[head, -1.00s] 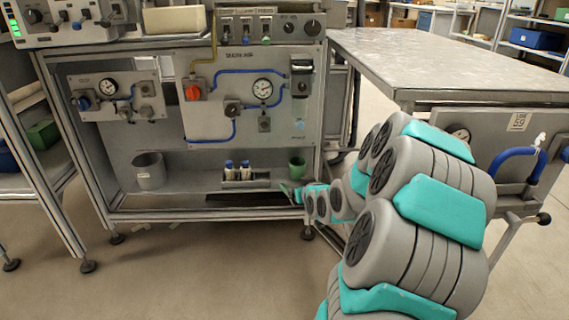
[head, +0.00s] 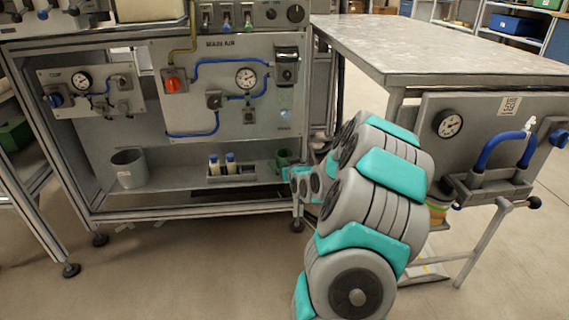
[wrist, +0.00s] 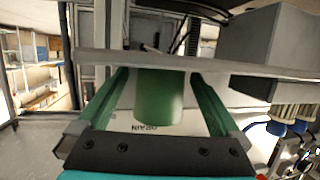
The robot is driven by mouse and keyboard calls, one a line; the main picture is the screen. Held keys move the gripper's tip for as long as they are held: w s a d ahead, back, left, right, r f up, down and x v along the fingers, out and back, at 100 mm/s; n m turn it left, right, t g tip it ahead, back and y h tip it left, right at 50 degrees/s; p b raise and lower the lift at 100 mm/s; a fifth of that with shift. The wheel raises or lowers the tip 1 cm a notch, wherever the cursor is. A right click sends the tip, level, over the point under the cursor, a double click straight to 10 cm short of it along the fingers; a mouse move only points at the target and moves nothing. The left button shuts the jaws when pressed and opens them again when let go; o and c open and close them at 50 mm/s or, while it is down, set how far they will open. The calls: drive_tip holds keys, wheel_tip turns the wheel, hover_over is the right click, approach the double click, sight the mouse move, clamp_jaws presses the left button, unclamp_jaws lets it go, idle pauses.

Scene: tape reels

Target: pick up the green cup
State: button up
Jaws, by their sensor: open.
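The green cup (head: 283,156) stands on the lower shelf of the left workbench, near its right end, partly hidden by my arm in the head view. In the wrist view the green cup (wrist: 160,98) lies between the two green fingers of my gripper (wrist: 158,84), with a finger on each side. The fingers are open, and gaps show between them and the cup. In the head view my gripper (head: 287,170) is small at the shelf's front edge, at the cup.
A rack of small blue-capped bottles (head: 232,170) stands left of the cup. A grey bin (head: 129,169) is farther left. The panel with gauges and blue hoses (head: 225,85) rises above the shelf. A metal table (head: 440,50) stands at right.

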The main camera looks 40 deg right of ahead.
drive_tip(key=shift+w+d, duration=0.1)
drive_tip(key=shift+w, duration=0.1)
drive_tip(key=c, duration=1.5)
drive_tip(key=shift+c, duration=0.2)
